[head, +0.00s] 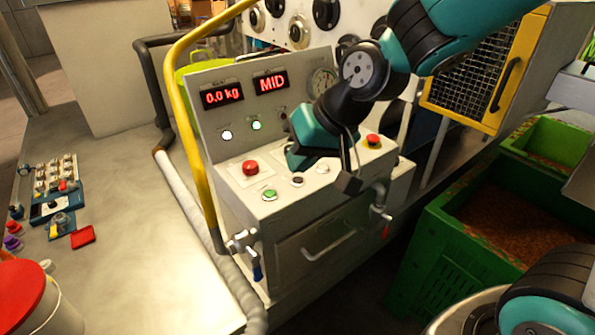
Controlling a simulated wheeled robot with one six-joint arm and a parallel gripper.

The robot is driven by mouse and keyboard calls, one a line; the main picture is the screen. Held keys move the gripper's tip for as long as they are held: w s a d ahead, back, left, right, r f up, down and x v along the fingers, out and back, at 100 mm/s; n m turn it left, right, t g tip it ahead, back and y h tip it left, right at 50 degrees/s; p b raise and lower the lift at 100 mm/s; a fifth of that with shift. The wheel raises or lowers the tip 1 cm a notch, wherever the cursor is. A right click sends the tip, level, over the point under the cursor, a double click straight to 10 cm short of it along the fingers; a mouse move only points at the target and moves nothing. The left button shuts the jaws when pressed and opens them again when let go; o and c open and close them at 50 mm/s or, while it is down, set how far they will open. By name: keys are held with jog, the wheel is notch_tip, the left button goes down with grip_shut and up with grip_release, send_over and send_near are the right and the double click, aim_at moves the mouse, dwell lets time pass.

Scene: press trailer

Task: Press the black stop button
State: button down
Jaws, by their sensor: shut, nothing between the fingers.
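The black stop button (297,181) is a small dark cap in a pale ring on the sloped top of the press's control box (240,215). A green button (269,194) is to its left and a white button (322,168) to its right. My gripper (348,184) is shut and empty, pointing down over the box's front right part. In the picture its dark tip is to the right of the black button and apart from it. The exact height of the tip above the panel is hard to tell.
A red button (250,168) and a red mushroom button on yellow (373,140) flank the panel. Displays (246,90) read "0.0 kg" and "MID". A yellow rail (186,120) rises at left; taps (380,205) stick out in front. Green crates (450,240) stand at right.

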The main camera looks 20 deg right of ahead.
aim_at(301, 179)
jog(key=w+d+f+m+t+p, duration=0.1)
jog(key=w+d+m+t, duration=0.1)
jog(key=w, duration=0.5)
jog(key=w+d+f+m+t+h+p, duration=0.1)
jog(key=w+d+f+m+t, duration=0.1)
jog(key=w, duration=0.5)
jog(key=shift+d+f+m, duration=0.3)
jog(key=shift+d+m, duration=0.4)
jog(key=shift+f, duration=0.1)
notch_tip(301, 179, down, 9)
jog(key=b, duration=0.6)
jog(key=shift+r+b, duration=0.2)
jog(key=shift+b, duration=0.1)
jog(key=shift+a+f+b, duration=0.1)
jog(key=shift+f+b, duration=0.35)
jog(key=shift+f+b, duration=0.35)
dwell(0.7)
jog(key=shift+r, duration=0.15)
jog(key=shift+r+p, duration=0.6)
jog(key=shift+r, duration=0.05)
